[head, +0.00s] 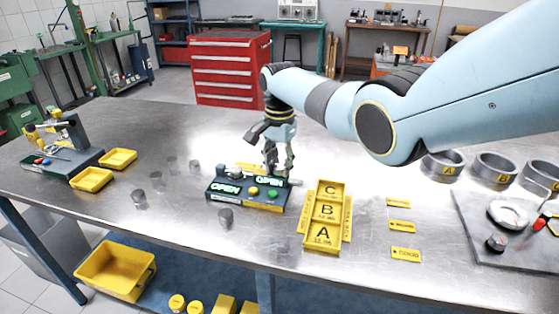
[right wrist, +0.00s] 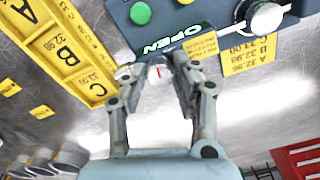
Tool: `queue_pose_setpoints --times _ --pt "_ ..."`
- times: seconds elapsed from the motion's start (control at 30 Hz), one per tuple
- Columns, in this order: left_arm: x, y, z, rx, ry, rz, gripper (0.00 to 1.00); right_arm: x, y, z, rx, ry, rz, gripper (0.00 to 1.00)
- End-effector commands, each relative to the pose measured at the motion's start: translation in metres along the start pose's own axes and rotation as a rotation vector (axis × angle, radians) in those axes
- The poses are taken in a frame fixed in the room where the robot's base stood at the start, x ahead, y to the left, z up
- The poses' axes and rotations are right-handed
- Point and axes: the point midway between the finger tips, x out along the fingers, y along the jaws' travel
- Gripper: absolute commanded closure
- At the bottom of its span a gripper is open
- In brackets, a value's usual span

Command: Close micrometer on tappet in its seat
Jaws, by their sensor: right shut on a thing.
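In the right wrist view the fingertips (right wrist: 175,66) are shut on a small silver part of the micrometer (right wrist: 158,72) with a red mark, beside an OPEN display. A tappet in its seat cannot be made out; the fingers and small size hide it. Loose dark cylinders, apparently tappets, stand on the bench, one in front of the station (head: 226,217). My left gripper is not in view.
A yellow tray (head: 323,239) marked A, B and C lies right of the station. Yellow labels (head: 401,227) and metal rings (head: 443,164) are farther right. Another fixture (head: 62,156) and yellow bins (head: 92,179) stand at the left.

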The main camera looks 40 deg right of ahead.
Motion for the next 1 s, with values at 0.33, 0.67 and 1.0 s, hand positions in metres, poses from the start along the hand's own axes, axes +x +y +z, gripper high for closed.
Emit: queue_pose_setpoints --times 0.33,0.67,1.0 --pt "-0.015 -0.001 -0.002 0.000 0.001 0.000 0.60 -0.002 -0.001 0.000 -0.329 0.001 -0.001 1.00" --pt "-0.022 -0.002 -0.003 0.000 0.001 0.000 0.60 -0.002 -0.002 0.000 -0.642 0.002 -0.001 1.00" --pt "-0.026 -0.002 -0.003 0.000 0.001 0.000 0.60 -0.002 -0.002 0.000 -0.965 0.003 -0.001 1.00"
